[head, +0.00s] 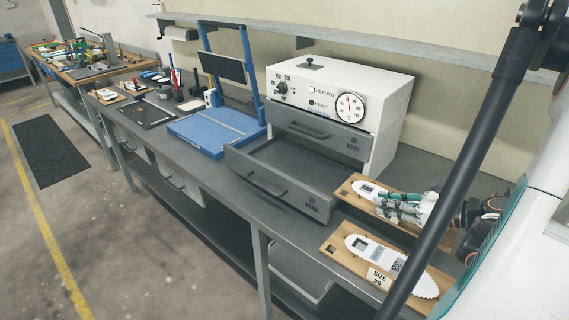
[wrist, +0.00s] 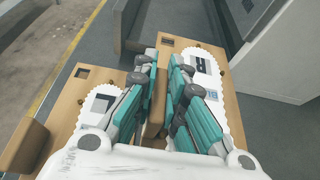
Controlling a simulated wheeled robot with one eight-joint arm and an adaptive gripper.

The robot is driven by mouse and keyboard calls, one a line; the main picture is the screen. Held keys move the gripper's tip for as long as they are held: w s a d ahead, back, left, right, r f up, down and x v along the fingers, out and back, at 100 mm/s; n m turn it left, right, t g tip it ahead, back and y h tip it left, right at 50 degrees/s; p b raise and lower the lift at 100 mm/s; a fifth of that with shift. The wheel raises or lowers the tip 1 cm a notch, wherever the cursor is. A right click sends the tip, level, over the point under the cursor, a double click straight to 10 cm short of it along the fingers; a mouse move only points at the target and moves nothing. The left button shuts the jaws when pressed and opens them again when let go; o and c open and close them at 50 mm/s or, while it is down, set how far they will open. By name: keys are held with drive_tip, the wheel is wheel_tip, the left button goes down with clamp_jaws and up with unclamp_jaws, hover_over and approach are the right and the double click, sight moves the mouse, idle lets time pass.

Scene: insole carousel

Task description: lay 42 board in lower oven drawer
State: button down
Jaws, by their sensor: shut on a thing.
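My gripper (head: 392,208) is over the farther wooden board (head: 346,192), which carries a white insole shape with a scalloped edge. In the wrist view my gripper (wrist: 163,64) is shut on that board's upright wooden block (wrist: 156,103). The board's size mark is not readable, and I cannot tell whether it rests on the bench or is just lifted. The lower oven drawer (head: 288,194) is pulled out and looks empty, left of the held board in the head view. The upper drawer (head: 318,137) is shut.
A second wooden board (head: 338,263), apparently marked size 38, lies close beside the held one. The white oven (head: 380,95) stands behind the drawers. A blue press (head: 215,133) is left of the drawer. The bench front edge is near.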

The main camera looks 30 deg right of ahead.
drive_tip(key=w+a+p, duration=0.1)
drive_tip(key=w+a, duration=0.3)
drive_tip(key=w, duration=0.6)
drive_tip(key=w+a+p, duration=0.1)
drive_tip(key=w+a, duration=0.2)
drive_tip(key=w, duration=0.8)
drive_tip(key=w+a+p, duration=0.2)
drive_tip(key=w+a, duration=0.2)
drive_tip(key=w, duration=0.7)
drive_tip(key=shift+w+a, duration=0.1)
drive_tip(key=shift+a, duration=0.2)
drive_tip(key=shift+w+a+f, duration=0.15)
drive_tip(key=shift+w, duration=0.15)
drive_tip(key=shift+s+f+b, duration=0.1)
drive_tip(key=shift+f+b, duration=0.85)
drive_tip(key=shift+f, duration=0.65)
drive_tip(key=shift+f, duration=0.2)
drive_tip(key=c, duration=1.7)
unclamp_jaws()
drive_tip(key=shift+o, duration=0.2)
drive_tip(key=shift+r, duration=0.2)
drive_tip(key=p+v, duration=0.3)
drive_tip(key=v, duration=0.9)
